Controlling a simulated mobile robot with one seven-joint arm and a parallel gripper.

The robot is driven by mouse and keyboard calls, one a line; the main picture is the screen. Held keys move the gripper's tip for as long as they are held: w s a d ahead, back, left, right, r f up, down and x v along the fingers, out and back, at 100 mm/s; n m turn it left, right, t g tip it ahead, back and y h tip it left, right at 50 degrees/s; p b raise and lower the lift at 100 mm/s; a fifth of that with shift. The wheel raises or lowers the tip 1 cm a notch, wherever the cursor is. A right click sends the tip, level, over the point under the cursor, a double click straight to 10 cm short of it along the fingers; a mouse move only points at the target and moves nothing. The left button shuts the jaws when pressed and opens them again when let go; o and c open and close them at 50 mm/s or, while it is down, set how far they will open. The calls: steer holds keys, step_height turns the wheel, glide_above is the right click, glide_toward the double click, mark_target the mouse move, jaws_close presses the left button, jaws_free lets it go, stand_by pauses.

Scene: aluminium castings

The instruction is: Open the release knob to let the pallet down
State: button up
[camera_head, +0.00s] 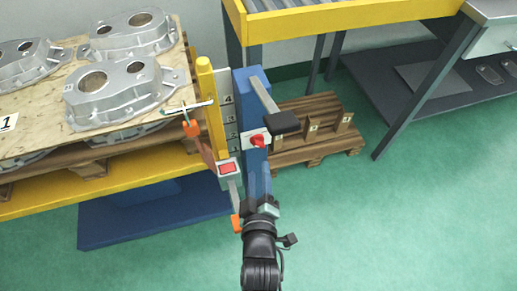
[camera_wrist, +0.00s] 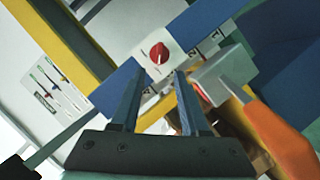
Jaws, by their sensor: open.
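The release knob is a red knob (camera_head: 257,141) on a white plate, fixed to a blue post (camera_head: 252,90). In the wrist view the red knob (camera_wrist: 159,52) shows just beyond my fingertips, its white mark pointing down. My gripper (camera_wrist: 157,76) is open and empty, its two fingers apart below the plate in that view; contact cannot be told. In the head view my arm reaches up from the bottom along the post, below the knob. The wooden pallet (camera_head: 93,170), topped by a board with several aluminium castings (camera_head: 118,92), rests on a yellow lift table (camera_head: 110,195).
A box with a red button (camera_head: 228,168) and orange-ended parts (camera_head: 191,128) are close left of the post. A black-ended lever (camera_head: 283,124) juts right above the knob. A numbered scale (camera_head: 229,110) stands beside the post. Green floor is free at lower right.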

mark_target(258, 147)
steer(key=b+x, duration=0.1)
steer(key=x, duration=0.7)
steer(key=shift+w+b, duration=0.4)
jaws_close()
